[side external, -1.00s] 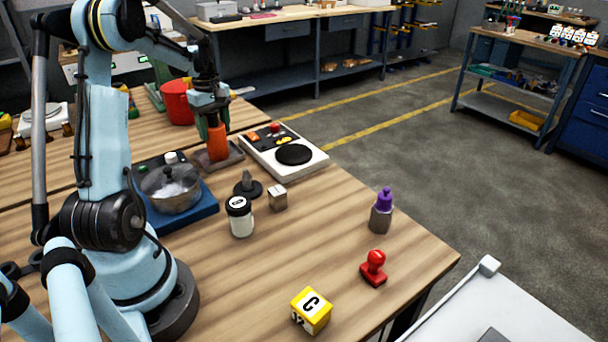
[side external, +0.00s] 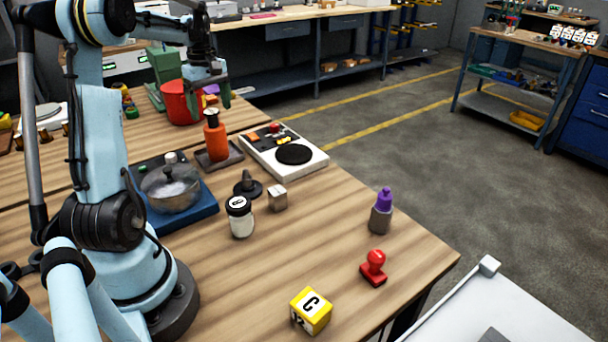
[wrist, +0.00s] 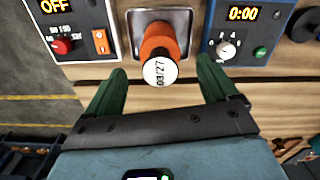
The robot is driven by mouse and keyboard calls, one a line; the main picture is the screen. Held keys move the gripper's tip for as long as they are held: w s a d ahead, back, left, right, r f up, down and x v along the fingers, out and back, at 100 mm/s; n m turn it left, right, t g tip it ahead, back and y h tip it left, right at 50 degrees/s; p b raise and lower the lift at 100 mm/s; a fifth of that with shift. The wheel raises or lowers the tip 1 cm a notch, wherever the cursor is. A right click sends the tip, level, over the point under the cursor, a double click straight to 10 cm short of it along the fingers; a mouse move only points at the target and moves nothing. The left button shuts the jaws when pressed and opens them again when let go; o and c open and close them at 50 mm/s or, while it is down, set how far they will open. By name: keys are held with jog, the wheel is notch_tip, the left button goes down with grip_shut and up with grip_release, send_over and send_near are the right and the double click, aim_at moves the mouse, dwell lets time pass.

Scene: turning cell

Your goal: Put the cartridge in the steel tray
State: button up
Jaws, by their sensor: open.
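The orange cartridge (side external: 215,138) stands upright in the steel tray (side external: 232,160), with its dark neck on top. In the wrist view the cartridge (wrist: 160,40) shows its orange side and a white end marked "03/27", with the steel tray (wrist: 185,18) around its base. My gripper (side external: 211,100) is open and empty, above and apart from the cartridge. In the wrist view its two green fingers (wrist: 160,72) are spread on either side of the cartridge, touching nothing.
A white scale-like device (side external: 310,165) with a black disc stands right of the tray. A blue hotplate (side external: 200,208) with a lidded pot stands in front-left. A red container (side external: 178,105) is behind.

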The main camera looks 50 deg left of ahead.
notch_tip(320, 180, up, 6)
jog(key=shift+f, duration=0.25)
jog(key=shift+w+d+r, duration=0.1)
jog(key=shift+d+r, duration=0.05)
jog(key=shift+r, duration=0.05)
jog(key=w+d+m+t+y, duration=0.1)
jog(key=w+d+m+t, duration=0.3)
jog(key=d+m, duration=1.05)
jog(key=s+d+f+m+t, duration=0.1)
jog(key=d+f+m, duration=0.1)
jog(key=d, duration=0.8)
jog(key=s+d+f+m+t+h, duration=0.1)
jog(key=s+d+f+m+t, duration=0.1)
jog(key=d, duration=0.9)
jog(key=shift+s+f+m, duration=0.15)
jog(key=shift+f+m, duration=0.5)
jog(key=shift+f, duration=0.25)
